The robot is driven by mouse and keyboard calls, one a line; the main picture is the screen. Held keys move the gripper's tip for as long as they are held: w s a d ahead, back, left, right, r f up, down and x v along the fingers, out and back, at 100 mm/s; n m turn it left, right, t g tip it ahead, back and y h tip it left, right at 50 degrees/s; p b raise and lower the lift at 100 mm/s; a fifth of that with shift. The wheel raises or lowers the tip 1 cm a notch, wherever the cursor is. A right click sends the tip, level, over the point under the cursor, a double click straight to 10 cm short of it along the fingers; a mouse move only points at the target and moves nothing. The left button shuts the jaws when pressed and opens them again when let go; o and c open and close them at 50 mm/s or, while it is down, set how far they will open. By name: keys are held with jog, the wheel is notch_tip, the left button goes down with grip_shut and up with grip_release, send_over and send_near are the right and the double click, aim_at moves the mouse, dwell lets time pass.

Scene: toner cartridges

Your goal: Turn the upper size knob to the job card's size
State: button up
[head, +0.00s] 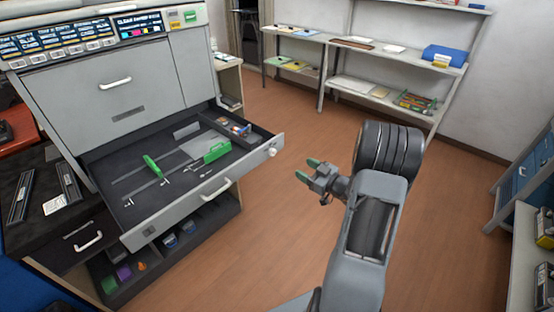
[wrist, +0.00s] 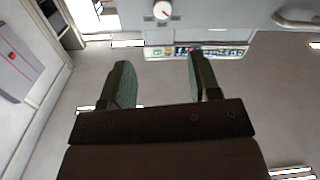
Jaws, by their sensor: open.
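A white round knob (head: 272,151) sits at the right end of the front of the pulled-out upper drawer (head: 215,186). In the wrist view the knob (wrist: 162,10) shows at the top edge with a red pointer mark. Its size markings are too small to read. My gripper (head: 308,170) is open and empty, to the right of the knob and apart from it. In the wrist view the green-padded fingers (wrist: 160,65) stand apart below the knob. A small white card (head: 54,204) lies on the dark surface at left; I cannot tell whether it is the job card.
The open drawer holds green guides (head: 216,150). A lower compartment (head: 170,243) with several coloured items lies below it. Shelves (head: 385,105) stand along the back wall, and a blue cabinet (head: 522,178) is at right. The brown floor between is clear.

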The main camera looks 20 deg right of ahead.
aim_at(274, 152)
jog(key=x, duration=1.3)
jog(key=shift+w+a, duration=0.15)
jog(key=shift+a, duration=0.05)
jog(key=shift+c, duration=0.2)
jog(key=c, duration=0.9)
